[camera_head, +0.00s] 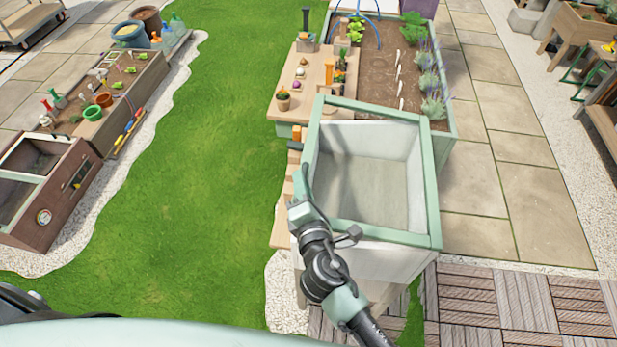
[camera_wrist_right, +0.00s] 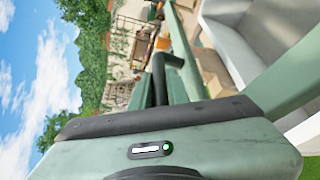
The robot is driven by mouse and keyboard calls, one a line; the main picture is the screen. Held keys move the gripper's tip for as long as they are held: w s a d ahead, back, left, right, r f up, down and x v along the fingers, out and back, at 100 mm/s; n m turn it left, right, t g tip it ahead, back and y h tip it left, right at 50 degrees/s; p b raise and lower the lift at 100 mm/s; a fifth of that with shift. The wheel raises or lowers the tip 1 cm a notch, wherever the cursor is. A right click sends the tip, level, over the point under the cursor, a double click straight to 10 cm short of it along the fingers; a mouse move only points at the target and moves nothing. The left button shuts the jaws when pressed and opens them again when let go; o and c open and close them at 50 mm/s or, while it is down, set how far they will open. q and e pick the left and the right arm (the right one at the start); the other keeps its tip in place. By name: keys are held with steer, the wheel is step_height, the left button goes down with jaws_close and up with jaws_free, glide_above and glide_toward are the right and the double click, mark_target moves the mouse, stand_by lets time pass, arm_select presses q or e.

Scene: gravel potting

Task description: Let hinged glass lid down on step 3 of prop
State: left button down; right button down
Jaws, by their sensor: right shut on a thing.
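The hinged glass lid (camera_head: 432,200) is a pale green frame over a white box (camera_head: 385,262) on the right in the head view. It looks tilted and raised; how far is hard to tell. Its frame also shows in the right wrist view (camera_wrist_right: 290,75). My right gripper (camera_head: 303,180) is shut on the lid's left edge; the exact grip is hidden. The prop appears to be the stepped wooden piece (camera_head: 288,190) left of the box, partly behind my gripper. I cannot tell which step, if any, the lid touches. My left gripper is out of view.
Lawn (camera_head: 200,200) lies open to the left. Another wooden cold frame (camera_head: 60,205) stands far left. Paving (camera_head: 510,200) is clear to the right.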

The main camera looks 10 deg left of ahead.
steer(key=shift+a+f, duration=0.1)
steer(key=shift+f, duration=0.05)
steer(key=shift+w, duration=0.1)
steer(key=c, duration=1.4)
jaws_free()
steer(key=shift+o, duration=0.2)
steer(key=shift+f, duration=0.1)
steer(key=b+v, duration=0.1)
steer(key=v, duration=0.7)
